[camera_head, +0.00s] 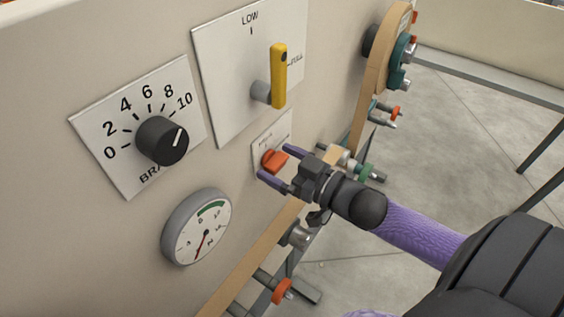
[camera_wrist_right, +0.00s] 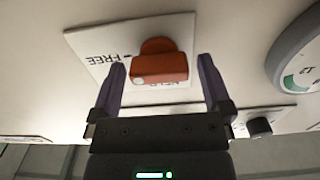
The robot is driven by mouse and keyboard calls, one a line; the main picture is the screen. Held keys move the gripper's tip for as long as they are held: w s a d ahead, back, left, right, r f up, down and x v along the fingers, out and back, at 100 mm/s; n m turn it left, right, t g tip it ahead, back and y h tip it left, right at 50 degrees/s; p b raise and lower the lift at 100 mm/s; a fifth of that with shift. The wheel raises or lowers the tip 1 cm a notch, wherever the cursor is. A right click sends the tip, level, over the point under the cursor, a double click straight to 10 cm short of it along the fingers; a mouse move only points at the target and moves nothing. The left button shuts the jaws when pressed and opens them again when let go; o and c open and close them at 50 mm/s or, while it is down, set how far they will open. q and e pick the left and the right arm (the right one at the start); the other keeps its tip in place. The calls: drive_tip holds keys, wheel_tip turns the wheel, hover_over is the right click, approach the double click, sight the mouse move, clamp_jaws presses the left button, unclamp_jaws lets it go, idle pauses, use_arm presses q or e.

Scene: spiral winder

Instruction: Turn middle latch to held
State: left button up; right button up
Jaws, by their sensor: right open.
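The middle latch is an orange-red knob (camera_head: 274,160) on a small white plate (camera_head: 285,129) on the panel, below the yellow lever. In the right wrist view the latch (camera_wrist_right: 159,64) sits between the two fingers, and its plate (camera_wrist_right: 90,42) shows the word FREE, upside down; a second label is mostly hidden behind the knob. My right gripper (camera_head: 276,162) is open, with its purple fingers on either side of the latch. In the right wrist view gaps show between the latch and both fingers (camera_wrist_right: 162,82). My left gripper is not in view.
The yellow lever (camera_head: 279,75) on the LOW/FULL plate is above the latch. The black brake dial (camera_head: 162,141) and a round gauge (camera_head: 198,228) are to the left. Several clamps with orange knobs (camera_head: 282,291) stick out along the wooden rail below. Open floor (camera_head: 440,150) lies to the right.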

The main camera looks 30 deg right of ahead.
drive_tip(key=shift+c, duration=1.3)
drive_tip(key=c, duration=0.9)
drive_tip(key=shift+r, duration=0.1)
drive_tip(key=shift+r+n+p, duration=0.1)
drive_tip(key=shift+n+p, duration=0.7)
drive_tip(key=shift+n, duration=0.2)
drive_tip(key=n+p, duration=0.1)
drive_tip(key=n, duration=0.1)
drive_tip(key=shift+n, duration=0.3)
drive_tip(key=n+p, duration=0.1)
drive_tip(key=n, duration=0.2)
drive_tip(key=shift+a+n, duration=0.1)
drive_tip(key=shift+n, duration=0.2)
drive_tip(key=n, duration=0.2)
drive_tip(key=n+p, duration=0.1)
drive_tip(key=shift+s+f+n, duration=0.1)
drive_tip(key=shift+f+n, duration=0.15)
drive_tip(key=shift+n, duration=0.05)
drive_tip(key=n, duration=0.3)
drive_tip(key=shift+f, duration=0.1)
drive_tip(key=shift+n, duration=1.7)
